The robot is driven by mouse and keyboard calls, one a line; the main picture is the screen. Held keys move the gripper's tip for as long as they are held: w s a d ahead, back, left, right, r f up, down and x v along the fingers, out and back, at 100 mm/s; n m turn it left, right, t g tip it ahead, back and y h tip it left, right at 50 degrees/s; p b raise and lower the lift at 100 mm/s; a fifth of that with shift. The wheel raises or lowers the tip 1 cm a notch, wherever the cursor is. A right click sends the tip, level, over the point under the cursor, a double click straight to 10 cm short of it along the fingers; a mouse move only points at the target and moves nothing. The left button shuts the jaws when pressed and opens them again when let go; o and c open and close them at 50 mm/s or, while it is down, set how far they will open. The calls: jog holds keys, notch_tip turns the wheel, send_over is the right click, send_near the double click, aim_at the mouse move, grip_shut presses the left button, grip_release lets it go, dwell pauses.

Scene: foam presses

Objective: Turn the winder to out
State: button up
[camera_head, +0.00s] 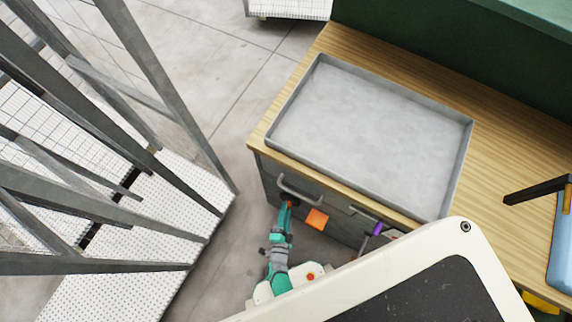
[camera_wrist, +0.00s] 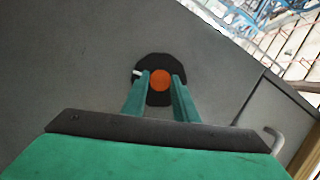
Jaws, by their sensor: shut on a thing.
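The winder shows in the wrist view as a round orange knob (camera_wrist: 161,80) on a black rounded plate (camera_wrist: 159,62) on a grey panel. A small white pointer (camera_wrist: 138,73) sticks out at the plate's left side. My gripper (camera_wrist: 161,88) has one teal finger on each side of the knob and is shut on it. In the head view my gripper (camera_head: 287,205) reaches the grey cabinet front below the wooden top. The winder is mostly hidden there behind the fingers, and no in or out marking can be read.
A grey bar handle (camera_head: 300,192) is just above my gripper. An orange square (camera_head: 317,219) and a purple part (camera_head: 377,229) lie to its right. A grey tray (camera_head: 318,62) rests on the worktop. Metal framing (camera_head: 150,80) stands at left, with bare floor between.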

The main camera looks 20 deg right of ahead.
jog(key=shift+w+a+f+m+t, duration=0.1)
jog(key=shift+m+t, duration=0.2)
jog(key=shift+m, duration=0.3)
jog(key=shift+a+m+t, duration=0.1)
jog(key=shift+m+t, duration=0.2)
jog(key=shift+m, duration=0.3)
jog(key=shift+d+m+t, duration=0.15)
jog(key=shift+m+t, duration=0.25)
jog(key=shift+m, duration=0.5)
jog(key=shift+f, duration=0.1)
jog(key=o, duration=1.1)
jog(key=shift+c, duration=0.2)
jog(key=shift+s, duration=0.2)
jog(key=v, duration=1)
jog(key=shift+s+a, duration=0.25)
